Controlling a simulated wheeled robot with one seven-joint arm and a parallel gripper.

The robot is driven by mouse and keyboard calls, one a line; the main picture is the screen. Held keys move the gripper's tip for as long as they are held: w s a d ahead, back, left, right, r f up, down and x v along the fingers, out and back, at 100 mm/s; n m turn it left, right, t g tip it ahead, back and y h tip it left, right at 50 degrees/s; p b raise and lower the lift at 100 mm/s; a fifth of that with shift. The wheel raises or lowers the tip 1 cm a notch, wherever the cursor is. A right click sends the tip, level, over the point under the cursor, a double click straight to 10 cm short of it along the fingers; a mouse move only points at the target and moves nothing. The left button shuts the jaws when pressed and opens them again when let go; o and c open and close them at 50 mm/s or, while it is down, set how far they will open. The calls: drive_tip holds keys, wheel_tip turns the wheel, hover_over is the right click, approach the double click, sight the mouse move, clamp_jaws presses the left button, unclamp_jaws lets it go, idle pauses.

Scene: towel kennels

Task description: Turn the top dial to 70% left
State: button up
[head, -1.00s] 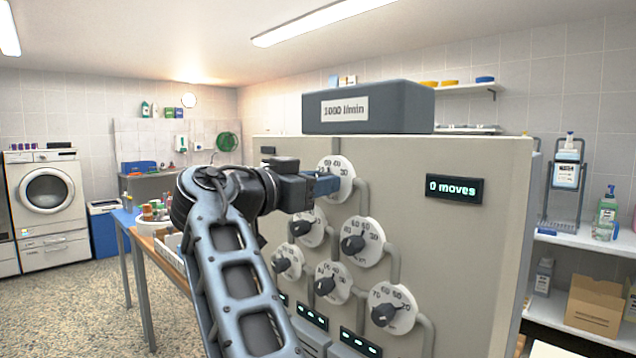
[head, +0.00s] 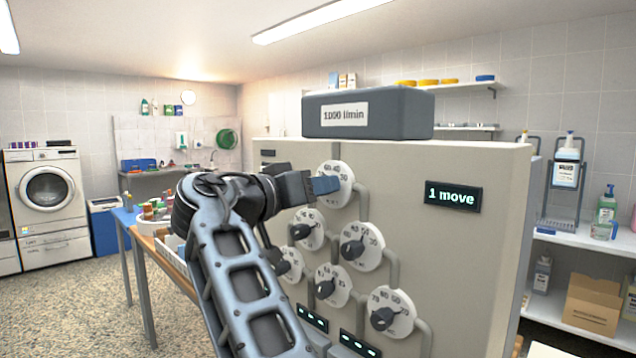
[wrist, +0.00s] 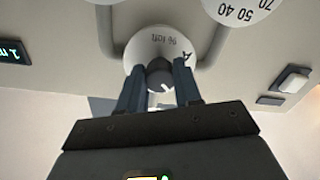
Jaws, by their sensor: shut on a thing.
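The top dial (head: 342,170) is a white disc with printed numbers, highest on the front of the beige panel. My gripper (head: 326,185) is at this dial, its blue fingers covering the dial's left part. The dial's exact reading is partly hidden by the fingers. The display (head: 453,195) reads "1 move".
Several other dials, such as the one at centre right (head: 362,244), sit below, joined by grey pipes. A dark box (head: 400,112) labelled "1000 l/min" stands on top of the panel. A table (head: 150,240) with containers is at left.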

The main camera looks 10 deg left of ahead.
drive_tip(key=shift+r+n+p, duration=0.1)
drive_tip(key=shift+n+p, duration=0.45)
drive_tip(key=shift+n, duration=0.65)
drive_tip(key=shift+a, duration=0.1)
drive_tip(key=o, duration=1)
drive_tip(key=shift+o, duration=0.2)
drive_tip(key=b+v, duration=0.1)
drive_tip(key=v, duration=0.6)
drive_tip(key=shift+s+a, duration=0.2)
drive_tip(key=shift+s, duration=0.15)
drive_tip(key=shift+s, duration=0.1)
